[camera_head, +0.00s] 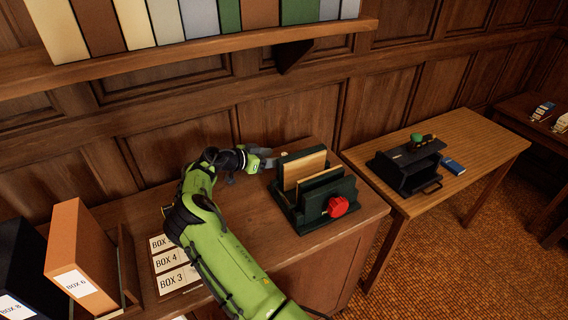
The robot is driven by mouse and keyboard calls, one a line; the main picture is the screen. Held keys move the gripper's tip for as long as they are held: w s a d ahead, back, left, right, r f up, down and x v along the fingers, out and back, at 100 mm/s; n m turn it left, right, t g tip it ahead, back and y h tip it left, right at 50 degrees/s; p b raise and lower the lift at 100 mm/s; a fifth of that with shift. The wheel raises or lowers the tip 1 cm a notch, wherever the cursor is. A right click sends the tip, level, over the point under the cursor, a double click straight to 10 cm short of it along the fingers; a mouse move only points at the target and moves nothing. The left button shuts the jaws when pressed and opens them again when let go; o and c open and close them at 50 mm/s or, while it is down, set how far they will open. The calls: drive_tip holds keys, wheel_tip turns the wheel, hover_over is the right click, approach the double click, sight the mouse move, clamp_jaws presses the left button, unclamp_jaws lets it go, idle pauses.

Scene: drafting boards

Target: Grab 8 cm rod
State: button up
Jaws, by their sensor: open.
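I cannot make out an 8 cm rod for certain in the head view. My gripper (270,161), at the end of my green arm, is over the back of the wooden cabinet top. It points right, close to the left side of a dark green rack (322,207). Its jaws are open, but the fingertips are small and I cannot tell whether they touch the rack. A small grey thing shows under my wrist, too small to identify. My arm hides part of the cabinet top.
The rack holds upright boards (304,168) and has a red knob (338,206). Box number cards (170,281) and an orange box file (82,250) are at left. A wooden table (480,150) at right bears a black stand (402,172) and a blue box (453,166). A shelf (210,52) overhangs.

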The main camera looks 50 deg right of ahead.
drive_tip(key=x, duration=0.5)
drive_tip(key=shift+d, duration=0.1)
clamp_jaws()
